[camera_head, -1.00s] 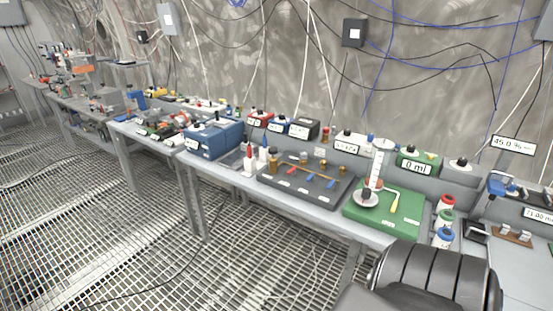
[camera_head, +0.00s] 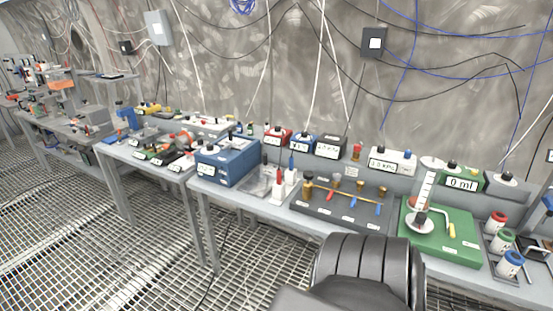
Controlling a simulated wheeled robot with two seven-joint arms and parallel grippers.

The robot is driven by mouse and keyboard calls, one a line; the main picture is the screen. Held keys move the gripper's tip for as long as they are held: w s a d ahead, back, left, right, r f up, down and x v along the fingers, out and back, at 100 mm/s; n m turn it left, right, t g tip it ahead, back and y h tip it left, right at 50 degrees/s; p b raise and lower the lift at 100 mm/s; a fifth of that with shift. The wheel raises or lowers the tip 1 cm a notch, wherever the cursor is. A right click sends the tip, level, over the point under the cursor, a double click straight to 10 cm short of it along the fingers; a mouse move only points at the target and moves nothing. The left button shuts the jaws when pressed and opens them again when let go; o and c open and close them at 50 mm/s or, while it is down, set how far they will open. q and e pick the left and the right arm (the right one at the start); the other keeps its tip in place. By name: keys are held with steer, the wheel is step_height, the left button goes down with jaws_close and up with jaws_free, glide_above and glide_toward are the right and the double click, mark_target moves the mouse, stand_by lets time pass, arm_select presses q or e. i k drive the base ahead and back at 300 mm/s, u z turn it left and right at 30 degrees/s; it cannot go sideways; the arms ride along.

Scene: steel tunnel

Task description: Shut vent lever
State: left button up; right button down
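A dark manifold board (camera_head: 312,223) stands on the bench with a brass pipe, a red lever (camera_head: 329,195) and a blue lever (camera_head: 379,209). To its right is a green base (camera_head: 440,247) with a clear upright cylinder (camera_head: 425,188) and a bent metal lever with a yellow handle (camera_head: 452,230). I cannot tell from any readable label which of these levers is the vent lever. A black ribbed link of my own arm fills the bottom centre, in front of the bench edge. Neither of my grippers shows.
A blue box (camera_head: 228,162) stands left of the manifold, with red and blue probes (camera_head: 279,182) between them. Capped bottles (camera_head: 503,240) stand right of the green base. Gauge boxes line the back. The grated floor (camera_head: 100,220) at the front left is clear.

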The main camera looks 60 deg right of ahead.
mark_target(329, 197)
steer(key=z, duration=0.1)
steer(key=i, duration=1.7)
steer(key=z, duration=1.15)
steer(key=i, duration=0.85)
steer(key=z, duration=1.4)
steer(key=i, duration=0.4)
steer(key=z, duration=0.35)
